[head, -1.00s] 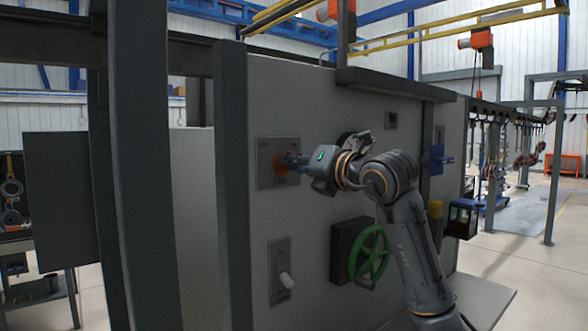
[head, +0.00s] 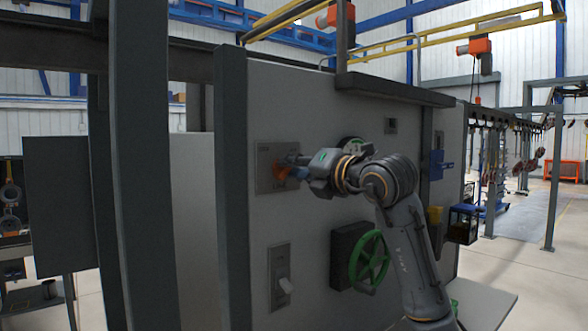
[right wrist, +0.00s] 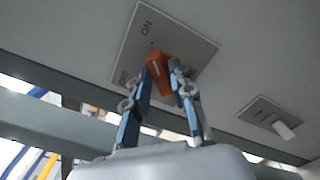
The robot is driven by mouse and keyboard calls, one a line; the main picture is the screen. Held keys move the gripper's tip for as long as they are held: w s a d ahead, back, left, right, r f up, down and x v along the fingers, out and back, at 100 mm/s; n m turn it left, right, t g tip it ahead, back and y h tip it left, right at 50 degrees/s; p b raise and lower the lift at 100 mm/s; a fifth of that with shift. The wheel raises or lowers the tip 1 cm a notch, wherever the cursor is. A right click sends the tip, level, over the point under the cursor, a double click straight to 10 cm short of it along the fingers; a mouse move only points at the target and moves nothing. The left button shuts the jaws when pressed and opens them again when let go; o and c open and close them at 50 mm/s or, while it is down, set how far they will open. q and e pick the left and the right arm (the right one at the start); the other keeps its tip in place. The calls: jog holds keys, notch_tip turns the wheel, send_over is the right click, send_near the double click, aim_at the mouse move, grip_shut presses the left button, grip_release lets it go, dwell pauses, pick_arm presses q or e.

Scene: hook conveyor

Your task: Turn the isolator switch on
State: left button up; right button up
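The isolator switch is an orange handle (head: 281,171) on a grey square plate (head: 264,182) on the panel's left part. In the right wrist view the handle (right wrist: 158,73) stands out from the plate (right wrist: 187,40), which is marked ON near the top and OFF at the left. My right gripper (head: 291,169) is at the switch. Its two fingers (right wrist: 163,72) lie on both sides of the orange handle and appear shut on it. The fingers partly hide the handle, and its exact angle is hard to tell. My left gripper is not in view.
Below the switch is a plate with a pale lever (head: 286,285), also in the right wrist view (right wrist: 283,129). A green handwheel (head: 369,258) stands out from the panel under my right arm. A grey post (head: 232,190) stands just left of the switch plate.

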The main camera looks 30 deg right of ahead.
jog(key=shift+o, duration=0.5)
jog(key=s+d, duration=0.1)
jog(key=s, duration=1.1)
